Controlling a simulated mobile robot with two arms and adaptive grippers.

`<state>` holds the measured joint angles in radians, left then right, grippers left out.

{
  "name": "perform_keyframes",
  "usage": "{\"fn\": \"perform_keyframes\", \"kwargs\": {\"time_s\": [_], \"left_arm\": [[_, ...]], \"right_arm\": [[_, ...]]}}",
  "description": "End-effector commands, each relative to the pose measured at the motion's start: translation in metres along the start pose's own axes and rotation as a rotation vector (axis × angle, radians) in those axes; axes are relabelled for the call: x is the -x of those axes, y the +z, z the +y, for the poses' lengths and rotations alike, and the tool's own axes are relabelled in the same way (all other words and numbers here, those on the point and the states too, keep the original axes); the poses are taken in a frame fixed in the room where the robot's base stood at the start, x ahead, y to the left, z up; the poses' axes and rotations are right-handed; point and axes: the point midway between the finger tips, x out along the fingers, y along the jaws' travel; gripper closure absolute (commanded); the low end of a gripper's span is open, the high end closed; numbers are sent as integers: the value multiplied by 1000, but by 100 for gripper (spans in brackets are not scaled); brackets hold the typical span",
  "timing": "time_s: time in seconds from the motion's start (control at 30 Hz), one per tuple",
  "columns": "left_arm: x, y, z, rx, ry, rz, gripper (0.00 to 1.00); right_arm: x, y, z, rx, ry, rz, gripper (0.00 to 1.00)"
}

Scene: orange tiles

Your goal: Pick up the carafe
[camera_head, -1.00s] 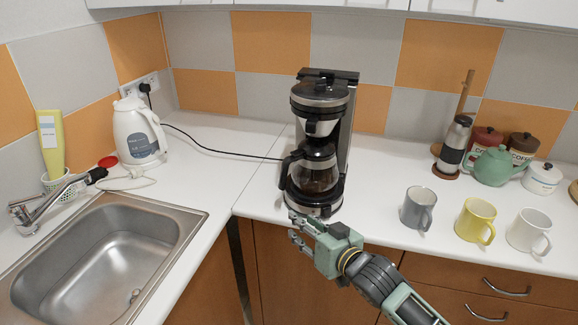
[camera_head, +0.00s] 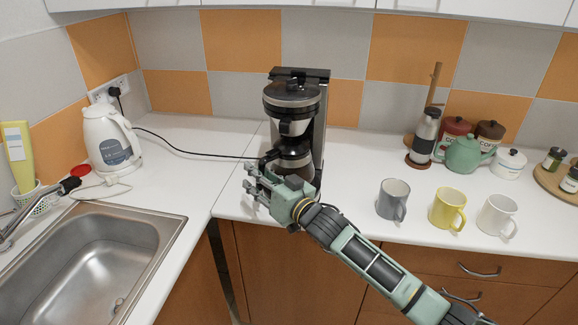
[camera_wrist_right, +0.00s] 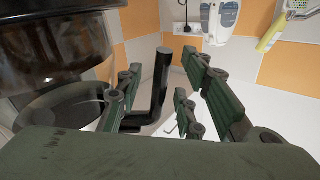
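The glass carafe (camera_head: 294,162) with a black lid and handle stands in the coffee maker (camera_head: 296,98). Its lower part is hidden behind my right gripper (camera_head: 251,180). In the right wrist view, the carafe's dark glass body (camera_wrist_right: 70,58) fills the upper left. Its black upright handle (camera_wrist_right: 161,82) shows between the open fingers of my right gripper (camera_wrist_right: 158,98), with space on both sides. I cannot tell whether any finger touches it. My left gripper is not in view.
A grey mug (camera_head: 392,199), a yellow mug (camera_head: 446,207) and a white mug (camera_head: 496,214) stand right of the coffee maker. A white kettle (camera_head: 108,138) and the sink (camera_head: 165,222) are at left. A black cord crosses the otherwise clear counter between kettle and coffee maker.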

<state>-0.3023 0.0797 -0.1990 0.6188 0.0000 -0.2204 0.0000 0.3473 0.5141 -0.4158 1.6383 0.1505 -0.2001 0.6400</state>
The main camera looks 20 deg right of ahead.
Motion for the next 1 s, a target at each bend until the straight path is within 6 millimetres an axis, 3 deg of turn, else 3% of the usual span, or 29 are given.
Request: {"fn": "perform_keyframes", "kwargs": {"time_s": [0.23, 0.6, 1.0], "left_arm": [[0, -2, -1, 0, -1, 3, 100], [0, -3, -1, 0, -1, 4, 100], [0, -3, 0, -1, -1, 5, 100]], "right_arm": [[-1, 0, 0, 0, 0, 0, 67], [0, 0, 0, 0, 0, 0, 100], [0, 1, 0, 1, 0, -1, 100]]}}
